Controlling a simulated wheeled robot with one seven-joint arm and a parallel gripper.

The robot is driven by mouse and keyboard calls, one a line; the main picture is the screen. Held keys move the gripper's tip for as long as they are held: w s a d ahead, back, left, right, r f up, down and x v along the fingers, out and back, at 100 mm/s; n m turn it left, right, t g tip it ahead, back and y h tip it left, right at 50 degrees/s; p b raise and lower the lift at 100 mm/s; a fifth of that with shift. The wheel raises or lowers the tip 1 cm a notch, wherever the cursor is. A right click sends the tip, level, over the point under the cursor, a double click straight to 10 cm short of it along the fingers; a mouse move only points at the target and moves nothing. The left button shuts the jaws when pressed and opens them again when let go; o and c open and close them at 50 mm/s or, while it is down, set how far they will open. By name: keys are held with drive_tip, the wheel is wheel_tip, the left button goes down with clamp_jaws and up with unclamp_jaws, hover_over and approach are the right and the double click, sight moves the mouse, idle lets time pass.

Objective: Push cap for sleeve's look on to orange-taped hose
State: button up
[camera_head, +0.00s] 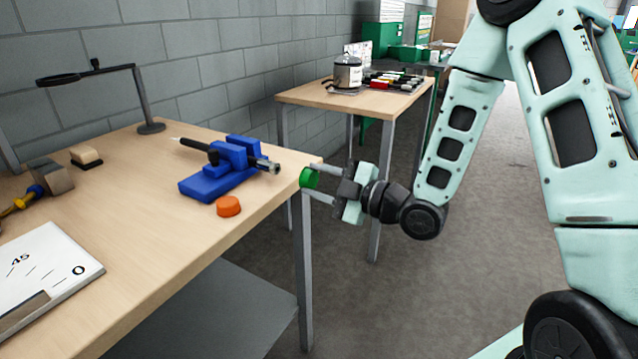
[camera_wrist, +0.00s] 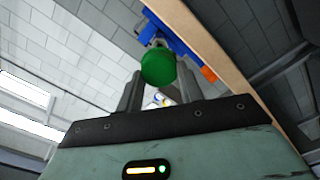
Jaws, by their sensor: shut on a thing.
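My gripper (camera_head: 316,182) is shut on a green cap (camera_head: 309,178), held in the air just off the table's right end. The cap also shows between the fingers in the wrist view (camera_wrist: 158,67). A blue vise (camera_head: 222,176) stands on the table, left of the cap and apart from it. A dark hose or rod lies through the vise, with a metal-looking end (camera_head: 268,165) pointing toward the cap. I cannot make out orange tape on it. An orange cap (camera_head: 228,206) lies on the table in front of the vise.
The wooden table (camera_head: 130,240) also bears a magnifier lamp (camera_head: 145,100), a white numbered board (camera_head: 45,270) and small blocks. A second table (camera_head: 310,94) with a jar (camera_head: 347,74) stands behind. The floor right of the table is clear.

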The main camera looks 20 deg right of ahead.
sight(276, 171)
drive_tip(key=shift+b+x, duration=0.4)
drive_tip(key=shift+x, duration=2.45)
drive_tip(key=shift+b, duration=0.9)
drive_tip(key=shift+b+x, duration=0.5)
drive_tip(key=shift+x, duration=0.95)
drive_tip(key=o, duration=1)
drive_tip(key=shift+f, duration=0.1)
drive_tip(key=shift+s+f, duration=0.1)
